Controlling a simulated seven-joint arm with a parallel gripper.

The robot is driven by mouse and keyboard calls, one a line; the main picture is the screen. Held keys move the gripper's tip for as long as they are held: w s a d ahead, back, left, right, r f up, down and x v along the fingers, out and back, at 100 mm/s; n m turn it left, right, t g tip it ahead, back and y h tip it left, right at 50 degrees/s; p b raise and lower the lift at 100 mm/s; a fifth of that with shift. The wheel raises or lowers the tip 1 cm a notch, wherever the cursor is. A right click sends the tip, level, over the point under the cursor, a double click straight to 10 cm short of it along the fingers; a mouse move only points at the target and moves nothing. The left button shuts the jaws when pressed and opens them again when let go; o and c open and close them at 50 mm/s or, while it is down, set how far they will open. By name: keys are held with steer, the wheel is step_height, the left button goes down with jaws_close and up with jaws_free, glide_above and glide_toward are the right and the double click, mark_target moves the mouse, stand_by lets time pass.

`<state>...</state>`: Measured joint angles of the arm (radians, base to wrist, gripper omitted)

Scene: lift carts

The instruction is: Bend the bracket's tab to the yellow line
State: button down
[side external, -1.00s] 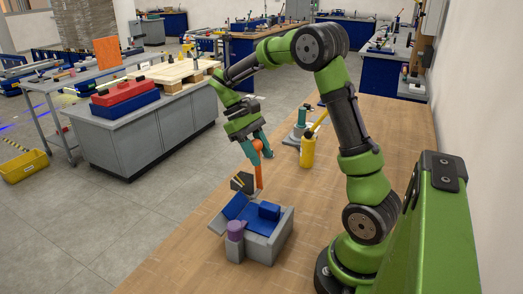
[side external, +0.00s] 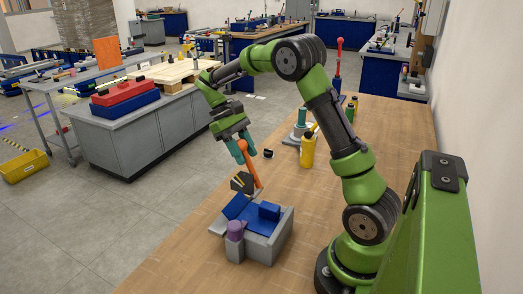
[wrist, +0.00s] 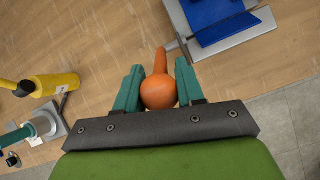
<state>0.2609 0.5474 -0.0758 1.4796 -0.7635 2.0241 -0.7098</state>
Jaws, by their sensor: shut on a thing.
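A bending fixture with a grey body (side external: 268,243) and blue parts (side external: 237,206) stands on the wooden bench. A dark plate (side external: 240,183) with a yellow mark rises at its back. An orange lever (side external: 254,175) slants up and left from the fixture. My gripper (side external: 240,148) is shut on the lever's top end. In the wrist view, the teal fingers of my gripper (wrist: 158,88) flank the lever's round orange knob (wrist: 158,93). The fixture's blue part (wrist: 212,15) shows beyond it. I cannot make out the bracket's tab or how far it is bent.
A purple cylinder (side external: 235,231) sits at the fixture's front corner. A yellow bottle (side external: 308,150) and a teal-and-grey tool (side external: 299,128) stand to the right, behind the fixture. A small black object (side external: 268,153) lies near the lever. The bench's right side is mostly clear.

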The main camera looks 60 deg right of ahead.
steer(key=shift+w+r, duration=0.1)
steer(key=c, duration=0.7)
jaws_free()
steer(key=shift+v, duration=3.7)
steer(key=shift+r, duration=0.1)
steer(key=shift+s+a+r+m+t+y, duration=0.15)
steer(key=shift+s+a+r+t+y, duration=0.2)
steer(key=shift+s+a+t, duration=2.3)
steer(key=shift+s+a+r+m+t+y, duration=0.1)
steer(key=shift+s+a+r+t, duration=0.3)
steer(key=shift+s+a+t, duration=1.9)
steer(key=shift+s+a+r+m+t+y, duration=0.15)
steer(key=shift+s+a+r+t+y, duration=0.2)
steer(key=shift+s+a+t, duration=2.15)
